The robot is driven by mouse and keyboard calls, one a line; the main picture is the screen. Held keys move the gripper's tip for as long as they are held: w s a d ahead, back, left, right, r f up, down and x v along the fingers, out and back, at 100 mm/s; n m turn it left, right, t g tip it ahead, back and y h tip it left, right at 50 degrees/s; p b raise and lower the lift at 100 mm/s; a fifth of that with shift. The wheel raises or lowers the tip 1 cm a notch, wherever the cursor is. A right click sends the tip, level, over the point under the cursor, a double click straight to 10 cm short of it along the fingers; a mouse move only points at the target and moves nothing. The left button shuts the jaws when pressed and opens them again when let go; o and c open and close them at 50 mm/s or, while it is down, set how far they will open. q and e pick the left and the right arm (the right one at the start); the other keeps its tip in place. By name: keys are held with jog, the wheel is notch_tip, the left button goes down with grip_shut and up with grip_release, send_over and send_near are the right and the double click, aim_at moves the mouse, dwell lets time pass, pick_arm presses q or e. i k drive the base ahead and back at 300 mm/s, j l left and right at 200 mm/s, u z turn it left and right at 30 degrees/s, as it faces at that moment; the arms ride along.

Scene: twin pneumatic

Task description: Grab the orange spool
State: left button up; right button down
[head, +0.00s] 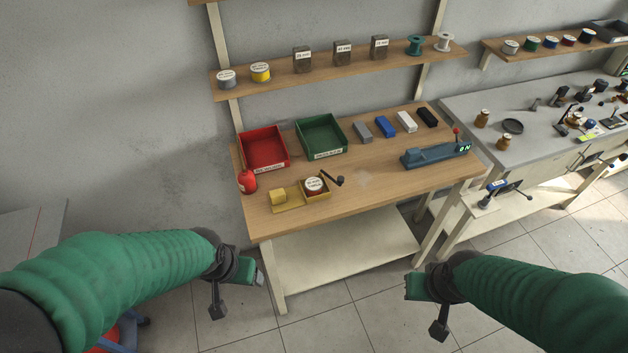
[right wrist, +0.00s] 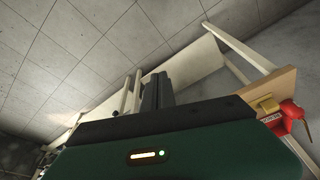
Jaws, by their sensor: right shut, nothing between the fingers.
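I cannot make out a clearly orange spool. On the wooden bench, a reddish-brown spool with a white label (head: 315,185) sits in a yellow holder (head: 288,207). The wall shelf carries a grey labelled spool (head: 226,80), a yellow labelled spool (head: 261,73), a green spool (head: 415,46) and a white spool (head: 445,42). My left gripper (head: 251,271) is in front of the bench, low and apart from everything; its jaws are unclear. My right gripper (head: 416,286) is low in front of the bench, shut and empty; its dark fingers show together in the right wrist view (right wrist: 157,92).
The wooden bench (head: 375,185) holds a red bin (head: 264,165), a green bin (head: 345,143), several small blocks, a red bottle (head: 247,181) and a blue-grey device (head: 435,155). A cluttered grey workbench (head: 470,112) stands right, below a shelf of several coloured spools.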

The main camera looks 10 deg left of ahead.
aim_at(313, 186)
jog(key=i+j, duration=0.55)
jog(key=j, duration=0.2)
jog(key=i+j, duration=0.55)
jog(key=j, duration=0.15)
jog(key=j+u, duration=0.05)
